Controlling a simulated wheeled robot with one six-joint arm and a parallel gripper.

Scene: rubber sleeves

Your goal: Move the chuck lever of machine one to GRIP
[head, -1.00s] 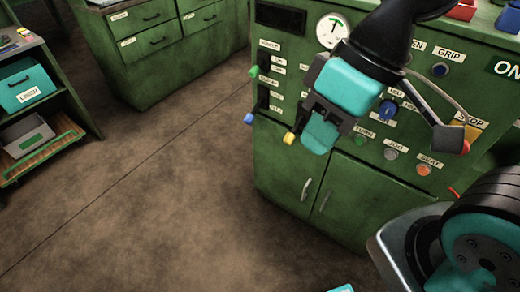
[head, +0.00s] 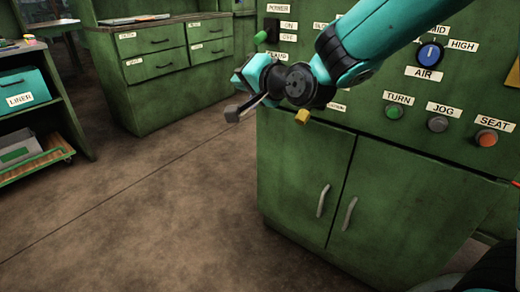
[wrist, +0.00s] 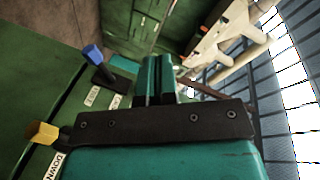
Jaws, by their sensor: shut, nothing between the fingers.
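The green machine panel (head: 380,100) fills the right of the head view. Its chuck lever, which I take to be the blue-knobbed one (wrist: 93,54), shows in the wrist view above two small labels I cannot read; in the head view my arm hides it. My gripper (wrist: 156,62) is shut and empty, just right of the blue knob and apart from it. In the head view only the back of its teal body (head: 241,78) shows at the panel's left edge; the fingers are hidden.
A yellow-knobbed lever (wrist: 42,133) sits near a DOWN label; it also shows in the head view (head: 303,116). A blue AIR dial (head: 430,54) is at right. Open floor (head: 140,220) lies left of the machine.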

